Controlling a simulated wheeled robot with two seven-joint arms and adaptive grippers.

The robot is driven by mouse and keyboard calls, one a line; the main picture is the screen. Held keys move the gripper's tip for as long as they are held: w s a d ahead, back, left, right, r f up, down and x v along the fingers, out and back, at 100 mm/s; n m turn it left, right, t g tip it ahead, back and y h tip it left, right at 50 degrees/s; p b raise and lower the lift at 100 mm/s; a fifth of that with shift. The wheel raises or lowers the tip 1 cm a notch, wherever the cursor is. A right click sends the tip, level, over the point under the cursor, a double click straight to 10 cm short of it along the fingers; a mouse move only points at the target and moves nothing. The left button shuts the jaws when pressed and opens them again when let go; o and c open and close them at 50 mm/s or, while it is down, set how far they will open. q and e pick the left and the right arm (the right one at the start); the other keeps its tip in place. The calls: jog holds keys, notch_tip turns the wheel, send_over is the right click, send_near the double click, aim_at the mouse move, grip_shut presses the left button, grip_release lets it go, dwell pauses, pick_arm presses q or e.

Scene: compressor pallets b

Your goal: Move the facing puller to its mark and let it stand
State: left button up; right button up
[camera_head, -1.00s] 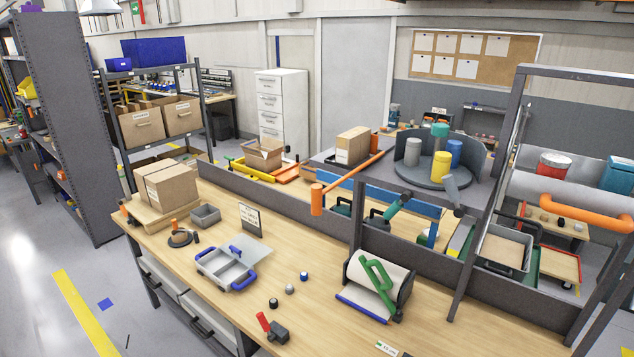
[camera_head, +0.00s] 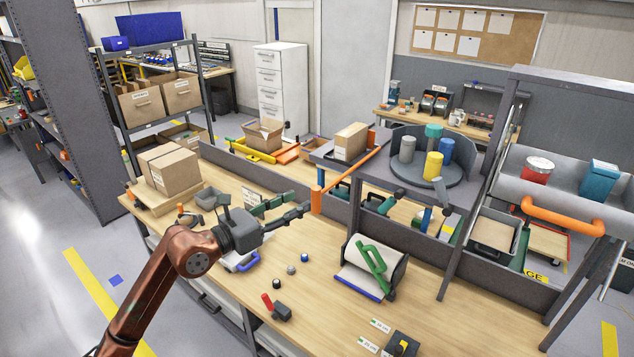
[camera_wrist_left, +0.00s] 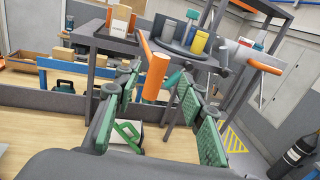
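I take the facing puller (camera_head: 340,181) to be the long orange rod with an upright orange grip at its near end. It slopes from the raised tray with the carton down to the front of the grey bench divider. In the left wrist view its grip (camera_wrist_left: 155,78) shows between my fingers, seemingly beyond them. My left gripper (camera_head: 298,203) is open, its green-padded fingers pointing right, close to the grip; I cannot tell whether they touch. It also shows in the wrist view (camera_wrist_left: 157,90). My right gripper is not in view. I cannot make out the mark.
A carton (camera_head: 351,142) stands on the raised tray, beside a turntable (camera_head: 425,178) with coloured cylinders. On the bench are a roll holder with a green handle (camera_head: 372,260), a red-handled tool (camera_head: 275,308) and several small knobs. Cartons (camera_head: 168,168) stand at left. An orange bar (camera_head: 562,216) is at right.

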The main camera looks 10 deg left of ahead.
aim_at(312, 192)
pick_arm(q)
jog(key=p+x, duration=0.1)
jog(key=x, duration=0.1)
jog(key=p+x, duration=0.1)
jog(key=x, duration=0.3)
jog(key=shift+w+d+r+p, duration=0.2)
jog(key=shift+w+r+p, duration=0.1)
jog(key=shift+p, duration=0.1)
jog(key=shift+w+d+f, duration=0.15)
jog(key=shift+w+d, duration=0.2)
jog(key=shift+w, duration=0.1)
jog(key=shift+c, duration=0.4)
grip_shut()
